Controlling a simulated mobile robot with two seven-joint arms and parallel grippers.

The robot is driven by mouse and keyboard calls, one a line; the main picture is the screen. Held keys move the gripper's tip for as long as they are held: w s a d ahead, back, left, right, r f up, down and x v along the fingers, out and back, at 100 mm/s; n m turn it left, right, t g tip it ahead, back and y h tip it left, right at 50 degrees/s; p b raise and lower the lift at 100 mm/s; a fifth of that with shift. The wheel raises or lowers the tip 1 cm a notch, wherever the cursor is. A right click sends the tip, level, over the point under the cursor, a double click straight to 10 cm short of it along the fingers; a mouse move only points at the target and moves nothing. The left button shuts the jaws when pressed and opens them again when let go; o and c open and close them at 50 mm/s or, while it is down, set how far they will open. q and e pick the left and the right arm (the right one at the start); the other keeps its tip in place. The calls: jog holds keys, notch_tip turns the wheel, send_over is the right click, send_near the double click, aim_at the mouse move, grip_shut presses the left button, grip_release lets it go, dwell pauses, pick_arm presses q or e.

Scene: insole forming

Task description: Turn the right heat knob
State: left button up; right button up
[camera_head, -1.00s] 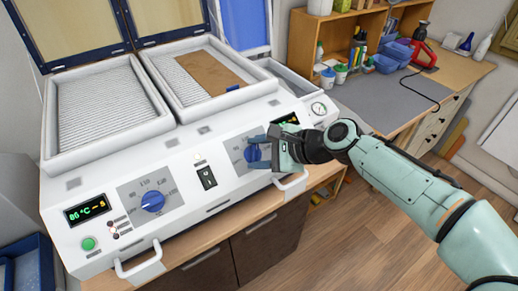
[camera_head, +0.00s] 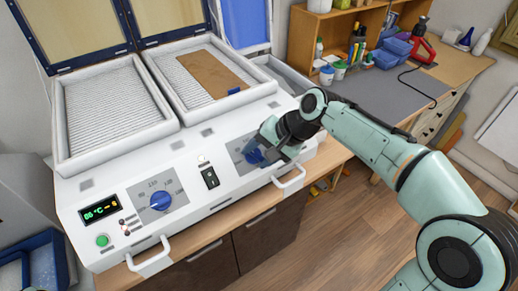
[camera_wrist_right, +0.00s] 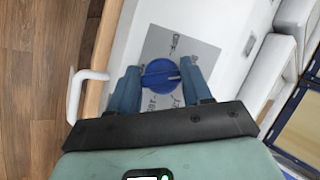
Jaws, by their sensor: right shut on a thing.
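The right heat knob (camera_wrist_right: 160,77) is a blue dial on a grey scale plate on the white machine's front panel. In the head view the knob (camera_head: 254,156) is partly hidden by my right gripper (camera_head: 262,153). The pointer mark on the knob shows between the fingers. My left gripper is not in view.
The left heat knob (camera_head: 160,201) and a green display (camera_head: 100,210) are on the panel's left. A black switch (camera_head: 210,177) lies between the knobs. White handles (camera_head: 289,182) stick out in front. A brown sheet (camera_head: 212,74) lies on the right heating bed.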

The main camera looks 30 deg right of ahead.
jog(key=n, duration=0.2)
jog(key=shift+r+n+g+h+p, duration=0.1)
jog(key=shift+n+g+h+p, duration=0.2)
jog(key=shift+n+h, duration=0.1)
jog(key=n+g+h, duration=0.1)
jog(key=n, duration=0.2)
jog(key=shift+a+n+h+p, duration=0.1)
jog(key=shift+n+h+p, duration=0.2)
jog(key=shift+n+h, duration=0.65)
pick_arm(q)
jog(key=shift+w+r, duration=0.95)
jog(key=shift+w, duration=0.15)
pick_arm(e)
jog(key=shift+n+h, duration=0.45)
jog(key=shift+n, duration=1)
jog(key=o, duration=1.1)
jog(key=shift+c, duration=0.2)
